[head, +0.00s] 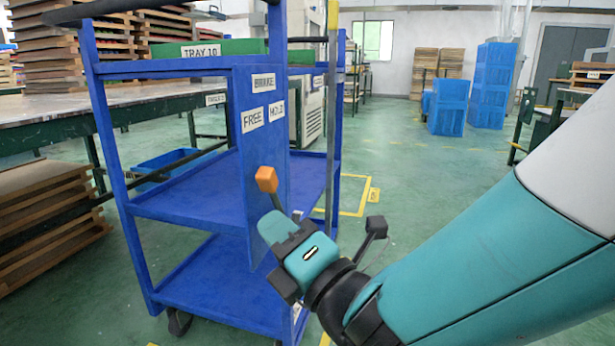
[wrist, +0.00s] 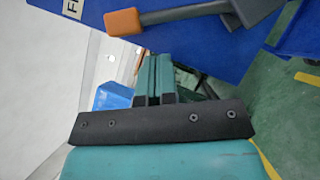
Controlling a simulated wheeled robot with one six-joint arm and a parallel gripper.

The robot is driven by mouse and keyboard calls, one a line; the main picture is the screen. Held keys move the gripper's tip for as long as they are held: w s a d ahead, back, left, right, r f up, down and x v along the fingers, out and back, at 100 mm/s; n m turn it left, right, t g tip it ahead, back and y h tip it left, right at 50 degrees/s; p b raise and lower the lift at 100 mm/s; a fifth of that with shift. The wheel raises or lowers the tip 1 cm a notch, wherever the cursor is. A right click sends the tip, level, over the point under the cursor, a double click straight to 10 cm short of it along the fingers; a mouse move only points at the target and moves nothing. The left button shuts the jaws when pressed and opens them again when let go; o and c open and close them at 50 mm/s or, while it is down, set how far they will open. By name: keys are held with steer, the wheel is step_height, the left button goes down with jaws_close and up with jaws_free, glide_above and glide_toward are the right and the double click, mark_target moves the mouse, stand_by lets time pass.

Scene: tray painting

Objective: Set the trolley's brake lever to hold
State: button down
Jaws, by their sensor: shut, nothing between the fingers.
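The blue trolley (head: 190,205) stands ahead, with a side panel labelled BRAKE, FREE (head: 252,120) and HOLD (head: 277,111). Its brake lever has an orange knob (head: 266,179) on a grey shaft and tilts up-left, toward the FREE side. My gripper (head: 273,228) is in front of the panel, just below the knob, and hides the lower shaft. In the wrist view the shut, empty fingers (wrist: 156,65) lie beside the lever (wrist: 185,14), with a cut-off FREE label (wrist: 73,8) near the orange knob. I cannot tell whether they touch the lever.
A green tray (head: 235,46) labelled TRAY 10 lies on the trolley's top shelf. A workbench (head: 60,108) and stacked wooden boards (head: 45,215) stand at the left. Blue crates (head: 449,105) are at the back right. Green floor between them and the trolley is open.

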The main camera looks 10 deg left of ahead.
mark_target(280, 207)
steer(key=w+r+p, duration=0.1)
steer(key=p, duration=0.2)
steer(key=shift+w+a+r+p, duration=0.1)
steer(key=shift+w+r+p, duration=0.15)
steer(key=shift+w+p, duration=0.45)
steer(key=shift+p, duration=0.4)
steer(key=shift+f, duration=0.1)
steer(key=shift+a, duration=0.1)
steer(key=shift+w+r+p, duration=0.1)
steer(key=shift+r+p, duration=0.15)
steer(key=shift+p, duration=0.25)
steer(key=shift+w+m+p, duration=0.1)
steer(key=shift+m+p, duration=0.2)
steer(key=shift+p, duration=0.05)
